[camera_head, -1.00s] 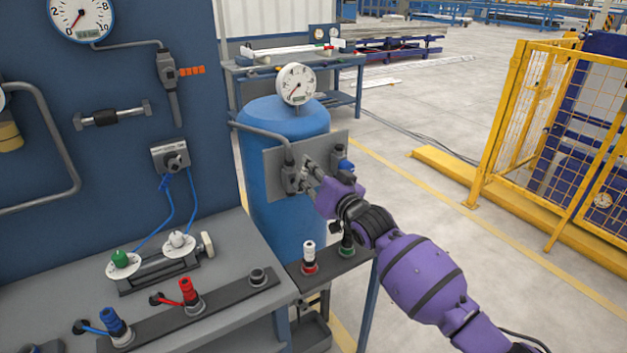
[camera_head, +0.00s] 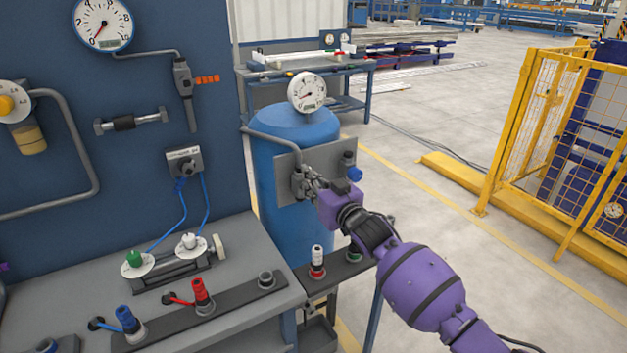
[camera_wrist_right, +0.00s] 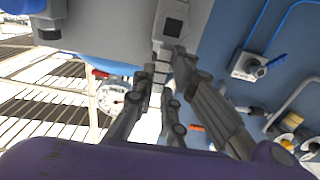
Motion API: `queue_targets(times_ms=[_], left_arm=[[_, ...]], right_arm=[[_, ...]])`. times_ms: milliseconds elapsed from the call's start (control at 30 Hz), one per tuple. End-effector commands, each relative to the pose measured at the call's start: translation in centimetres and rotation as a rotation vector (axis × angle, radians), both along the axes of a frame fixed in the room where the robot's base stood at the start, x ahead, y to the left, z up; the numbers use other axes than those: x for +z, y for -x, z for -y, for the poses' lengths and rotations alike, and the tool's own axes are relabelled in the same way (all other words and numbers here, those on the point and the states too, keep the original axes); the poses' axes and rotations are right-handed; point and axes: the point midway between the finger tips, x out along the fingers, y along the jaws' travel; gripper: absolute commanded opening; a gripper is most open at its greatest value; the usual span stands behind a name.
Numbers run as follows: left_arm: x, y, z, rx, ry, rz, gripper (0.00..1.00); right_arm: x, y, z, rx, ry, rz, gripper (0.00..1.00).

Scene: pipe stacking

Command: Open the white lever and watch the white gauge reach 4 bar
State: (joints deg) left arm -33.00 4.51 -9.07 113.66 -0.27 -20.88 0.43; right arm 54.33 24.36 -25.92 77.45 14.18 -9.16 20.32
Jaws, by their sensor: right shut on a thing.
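My right gripper (camera_head: 313,181) reaches the grey valve on the plate (camera_head: 331,165) in front of the blue tank (camera_head: 295,225). It is shut on the lever there. In the right wrist view, the fingers (camera_wrist_right: 164,85) close around a pale, ribbed lever (camera_wrist_right: 160,72) below a grey valve body (camera_wrist_right: 173,25). In the head view the fingers mostly hide the lever. A white gauge (camera_head: 307,93) stands on top of the tank, its dark-red needle pointing left and slightly down. It also shows in the right wrist view (camera_wrist_right: 118,98), too small to read.
A wall gauge (camera_head: 102,24) hangs on the blue panel. A blue knob (camera_head: 354,174) is right of my right gripper. A grey bench (camera_head: 90,285) with coloured couplings stands at left. Yellow fencing (camera_head: 535,130) is at right, with open floor between.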

Motion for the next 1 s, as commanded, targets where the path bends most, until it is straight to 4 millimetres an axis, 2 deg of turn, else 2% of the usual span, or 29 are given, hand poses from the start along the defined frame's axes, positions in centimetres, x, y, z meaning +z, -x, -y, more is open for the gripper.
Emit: queue_targets(times_ms=[167,200,333,733,867,1000], left_arm=[[0.0,0.1,0.0,0.0,0.0,-0.002,0.47],[0.0,0.1,0.0,0.0,0.0,-0.002,0.47],[0.0,0.1,0.0,0.0,0.0,-0.001,0.47],[0.3,-0.2,0.0,-0.004,-0.001,0.005,0.47],[0.2,-0.1,0.0,-0.002,0.0,0.004,0.47],[0.2,-0.1,0.0,-0.001,-0.001,0.003,0.47]], right_arm=[[-0.1,0.0,0.0,0.0,0.008,0.004,0.0],[-0.1,0.0,0.0,0.0,0.008,0.004,0.14],[-0.1,0.0,0.0,0.0,0.007,0.003,0.3],[-0.1,0.6,0.4,0.0,0.003,0.001,0.3],[-0.2,2.2,1.3,0.0,0.003,0.001,0.3],[-0.2,4.9,2.9,-0.001,0.004,0.0,0.3]])
